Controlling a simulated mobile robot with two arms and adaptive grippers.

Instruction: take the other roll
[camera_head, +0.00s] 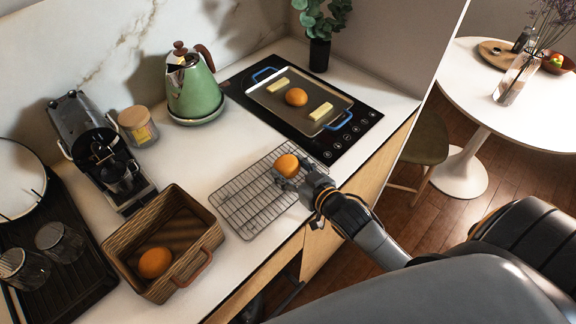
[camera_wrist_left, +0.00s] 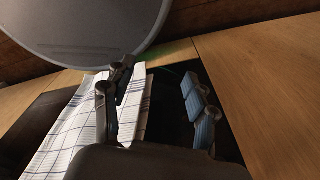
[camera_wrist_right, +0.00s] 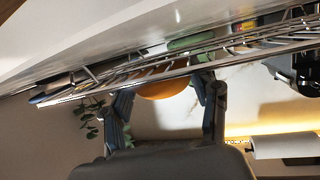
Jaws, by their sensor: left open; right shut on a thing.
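One round orange-brown roll (camera_head: 287,165) is at the fingertips of my right gripper (camera_head: 294,174), over the near right part of the wire rack (camera_head: 246,207). In the right wrist view the same roll (camera_wrist_right: 162,88) sits between the fingers of my right gripper (camera_wrist_right: 165,96), with the rack's bars close to it. A second roll (camera_head: 155,262) lies in the woven basket (camera_head: 205,240). A third roll (camera_head: 296,97) lies on the baking tray (camera_head: 265,95) between two pale yellow sticks. My left gripper (camera_wrist_left: 155,97) is open and empty in the left wrist view.
The tray rests on a black hob (camera_head: 330,143). A green kettle (camera_head: 192,88), a lidded jar (camera_head: 138,127) and a coffee machine (camera_head: 100,150) stand behind. A checked towel (camera_wrist_left: 75,135) hangs near my left gripper. Counter is clear between kettle and basket.

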